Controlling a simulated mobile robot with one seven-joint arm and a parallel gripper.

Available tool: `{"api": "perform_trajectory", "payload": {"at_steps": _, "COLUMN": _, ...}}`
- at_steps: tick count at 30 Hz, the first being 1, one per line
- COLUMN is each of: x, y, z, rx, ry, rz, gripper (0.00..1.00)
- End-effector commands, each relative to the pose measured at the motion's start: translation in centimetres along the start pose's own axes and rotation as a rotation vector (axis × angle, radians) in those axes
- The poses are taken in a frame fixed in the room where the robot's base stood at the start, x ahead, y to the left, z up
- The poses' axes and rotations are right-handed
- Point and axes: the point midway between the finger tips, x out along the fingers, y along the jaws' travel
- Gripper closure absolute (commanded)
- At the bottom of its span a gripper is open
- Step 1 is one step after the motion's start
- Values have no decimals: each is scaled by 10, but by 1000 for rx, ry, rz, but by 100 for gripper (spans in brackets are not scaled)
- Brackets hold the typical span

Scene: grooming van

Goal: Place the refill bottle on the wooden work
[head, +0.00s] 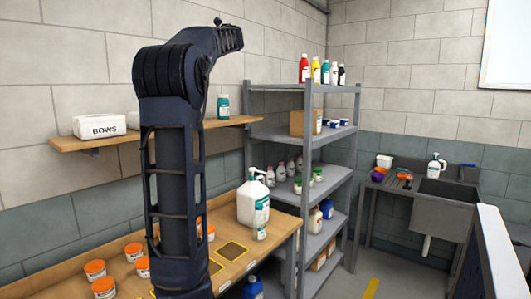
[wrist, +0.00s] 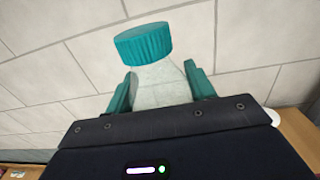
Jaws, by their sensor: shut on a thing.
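In the wrist view my gripper (wrist: 159,88) has its teal fingers shut on a bottle (wrist: 162,80) with a ribbed teal cap and a pale, clear-looking body. The bottle's lower part is hidden behind the gripper housing. The held bottle and my fingertips cannot be made out in the head view, where my arm rises in front of the wall.
A white pump bottle (head: 252,204) and several orange-lidded jars (head: 104,287) stand on the worktop. Above, a wall shelf (head: 72,142) holds a white BOWS box (head: 99,126) and a teal bottle (head: 223,107). A grey rack (head: 308,160) stands right, with a sink (head: 443,205) beyond.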

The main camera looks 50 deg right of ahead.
Motion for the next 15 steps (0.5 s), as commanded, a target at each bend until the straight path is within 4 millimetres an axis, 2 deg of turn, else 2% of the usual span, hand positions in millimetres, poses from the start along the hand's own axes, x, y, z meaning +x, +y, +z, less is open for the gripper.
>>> {"api": "perform_trajectory", "payload": {"at_steps": 1, "x": -10, "y": -20, "z": -12, "rx": 4, "ry": 2, "rz": -32, "gripper": 68}}
{"api": "perform_trajectory", "payload": {"at_steps": 6, "x": -44, "y": -75, "z": -46, "rx": 3, "ry": 1, "rz": -116, "gripper": 68}}
{"api": "perform_trajectory", "payload": {"at_steps": 15, "x": -120, "y": -160, "z": -108, "rx": 4, "ry": 0, "rz": -237, "gripper": 68}}
